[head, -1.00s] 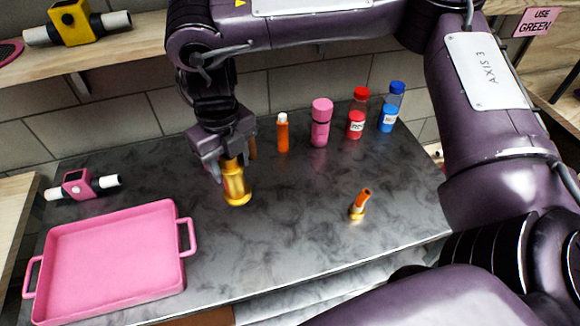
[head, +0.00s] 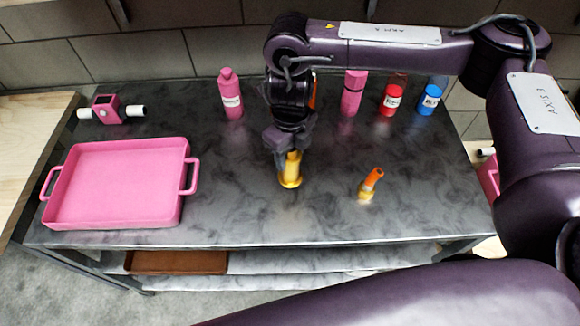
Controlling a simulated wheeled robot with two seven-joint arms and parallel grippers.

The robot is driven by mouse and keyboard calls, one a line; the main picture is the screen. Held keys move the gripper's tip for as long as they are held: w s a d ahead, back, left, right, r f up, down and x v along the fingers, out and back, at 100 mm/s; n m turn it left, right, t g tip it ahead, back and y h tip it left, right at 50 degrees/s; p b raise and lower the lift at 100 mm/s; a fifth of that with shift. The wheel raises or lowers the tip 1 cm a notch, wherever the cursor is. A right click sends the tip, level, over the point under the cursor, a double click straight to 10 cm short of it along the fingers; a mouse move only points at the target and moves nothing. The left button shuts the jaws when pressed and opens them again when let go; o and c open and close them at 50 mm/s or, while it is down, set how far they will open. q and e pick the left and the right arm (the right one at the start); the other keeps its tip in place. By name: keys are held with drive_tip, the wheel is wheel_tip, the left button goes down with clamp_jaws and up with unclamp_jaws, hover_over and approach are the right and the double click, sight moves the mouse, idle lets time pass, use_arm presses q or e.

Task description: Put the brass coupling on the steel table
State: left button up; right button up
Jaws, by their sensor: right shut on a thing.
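The brass coupling (head: 291,172) is a gold, upright cylinder with a wider lower rim, near the middle of the steel table (head: 240,210). My right gripper (head: 289,156) comes down from above and is shut on its upper part, which the fingers partly hide. The coupling's bottom is at or very close to the tabletop; I cannot tell if it touches. The table has a dark grey, marbled top. My left gripper is not in view.
A pink tray (head: 120,185) lies at the left, with a pink-and-white fitting (head: 108,110) behind it. A small brass piece with an orange top (head: 370,183) stands right of the coupling. Bottles, pink (head: 231,95), red (head: 391,98) and blue (head: 431,97), line the back. The front middle is clear.

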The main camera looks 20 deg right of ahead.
sight(290, 170)
wheel_tip(290, 170, down, 3)
drive_tip(key=shift+f+b, duration=0.35)
drive_tip(key=shift+f, duration=1.4)
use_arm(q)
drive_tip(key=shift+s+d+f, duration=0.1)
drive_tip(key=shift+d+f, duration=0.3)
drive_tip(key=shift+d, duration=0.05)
use_arm(e)
drive_tip(key=shift+f, duration=0.15)
drive_tip(key=o, duration=1.1)
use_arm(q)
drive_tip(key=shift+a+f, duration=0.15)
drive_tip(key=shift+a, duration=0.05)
